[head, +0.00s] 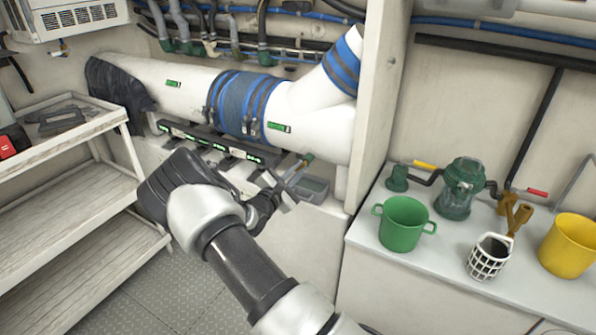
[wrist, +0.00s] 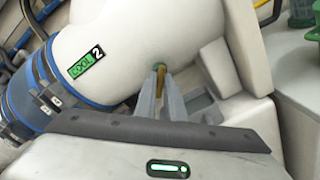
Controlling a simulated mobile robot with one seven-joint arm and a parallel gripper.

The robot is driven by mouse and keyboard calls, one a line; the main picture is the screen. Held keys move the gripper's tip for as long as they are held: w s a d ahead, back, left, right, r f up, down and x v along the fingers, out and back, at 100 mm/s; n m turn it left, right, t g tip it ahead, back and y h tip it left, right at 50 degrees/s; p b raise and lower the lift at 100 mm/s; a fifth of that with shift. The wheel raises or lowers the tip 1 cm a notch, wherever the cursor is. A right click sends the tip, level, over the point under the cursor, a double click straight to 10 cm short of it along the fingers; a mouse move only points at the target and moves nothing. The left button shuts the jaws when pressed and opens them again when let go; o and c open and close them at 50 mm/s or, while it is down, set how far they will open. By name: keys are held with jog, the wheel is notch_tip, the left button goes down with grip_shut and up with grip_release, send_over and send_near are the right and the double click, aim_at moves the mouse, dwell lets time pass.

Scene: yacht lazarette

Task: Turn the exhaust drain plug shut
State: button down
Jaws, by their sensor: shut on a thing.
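The exhaust drain plug shows in the wrist view as a small brass-coloured handle (wrist: 160,82) with a green collar, at the underside of the white exhaust pipe (wrist: 135,45). My gripper (wrist: 166,84) is shut on this handle, one grey finger on each side. In the head view my gripper (head: 289,178) reaches in below the right end of the white pipe (head: 322,128), beside the green plug end (head: 307,159). The fingers hide part of the handle, and its exact turn angle is hard to tell.
A grey tray (head: 312,191) sits below the pipe, right of my gripper. A dark rail with green labels (head: 215,143) runs under the pipe. A white upright panel (head: 375,105) stands to the right. Beyond it a bench holds a green bucket (head: 403,226) and a yellow bucket (head: 568,247).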

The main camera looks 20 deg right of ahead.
jog(key=shift+f+m+b, duration=0.1)
jog(key=shift+m+b, duration=5.15)
jog(key=shift+m, duration=0.75)
jog(key=c, duration=1.8)
grip_release()
jog(key=shift+c, duration=0.2)
jog(key=shift+a, duration=0.1)
jog(key=p+v, duration=0.2)
jog(key=v, duration=1.5)
jog(key=shift+s+p, duration=0.2)
jog(key=shift+p, duration=0.1)
